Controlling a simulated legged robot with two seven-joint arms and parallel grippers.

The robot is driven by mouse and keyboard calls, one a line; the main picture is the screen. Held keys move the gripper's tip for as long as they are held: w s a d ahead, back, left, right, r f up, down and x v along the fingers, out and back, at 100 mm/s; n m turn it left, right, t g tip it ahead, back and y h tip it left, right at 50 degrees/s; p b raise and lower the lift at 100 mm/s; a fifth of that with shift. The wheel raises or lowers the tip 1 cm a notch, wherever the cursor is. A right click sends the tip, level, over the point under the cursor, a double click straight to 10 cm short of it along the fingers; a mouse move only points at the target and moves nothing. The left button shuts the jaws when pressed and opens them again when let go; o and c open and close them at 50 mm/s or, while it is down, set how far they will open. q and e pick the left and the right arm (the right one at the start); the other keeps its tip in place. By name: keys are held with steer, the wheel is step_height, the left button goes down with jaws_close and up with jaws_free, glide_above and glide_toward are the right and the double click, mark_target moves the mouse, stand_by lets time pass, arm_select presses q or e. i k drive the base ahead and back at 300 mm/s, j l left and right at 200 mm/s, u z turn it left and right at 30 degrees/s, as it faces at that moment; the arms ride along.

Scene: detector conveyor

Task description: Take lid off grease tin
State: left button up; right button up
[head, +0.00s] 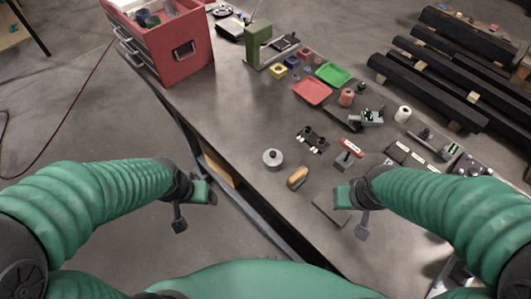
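A round grey metal tin (272,160) with a small knob on top stands upright on the workbench, near its front edge. It looks like the grease tin, with its lid seated on top. My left gripper (196,208) hangs beyond the bench's front edge, left of and nearer than the tin. Its two fingers look spread, with nothing between them. My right gripper (352,212) is over the bench, to the right of and nearer than the tin. Its fingers also look spread and empty. Neither gripper touches the tin.
A tan-topped brush or block (297,177) lies close to the tin's right. A red-handled tool (348,152), small dark fittings (311,139), and red (312,91) and green (333,74) trays lie farther back. A red toolbox (170,45) stands at the far left end.

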mark_target(271, 157)
steer(key=i+j+z, duration=0.4)
steer(key=j, duration=0.2)
steer(key=i+j+z, duration=0.15)
steer(key=j, duration=0.2)
steer(key=j+z, duration=0.2)
steer(key=j, duration=0.15)
steer(key=i+j+z, duration=0.2)
steer(key=j, duration=0.2)
